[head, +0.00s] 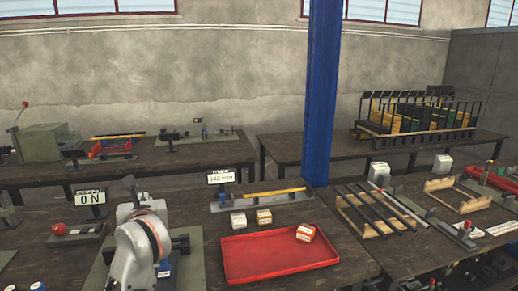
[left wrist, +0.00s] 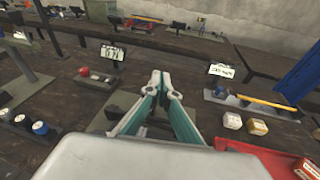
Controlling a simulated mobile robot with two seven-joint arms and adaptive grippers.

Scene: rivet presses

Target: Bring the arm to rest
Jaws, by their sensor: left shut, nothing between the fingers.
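My left arm rises from the lower left of the head view, with my left gripper (head: 129,184) over the dark bench, partly hidden by the wrist. In the left wrist view the fingers of my left gripper (left wrist: 164,84) are together at the tips and hold nothing. The gripper is between a "0 N" display (head: 90,197) and a "340 mm" display (head: 221,177), apart from both. My right gripper is not in view.
A red tray (head: 255,270) with a small box (head: 306,232) stands right of my arm. Two small boxes sit behind it. A blue post (head: 321,95) rises between benches. A grey-green plate with a dark fixture lies beneath my wrist.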

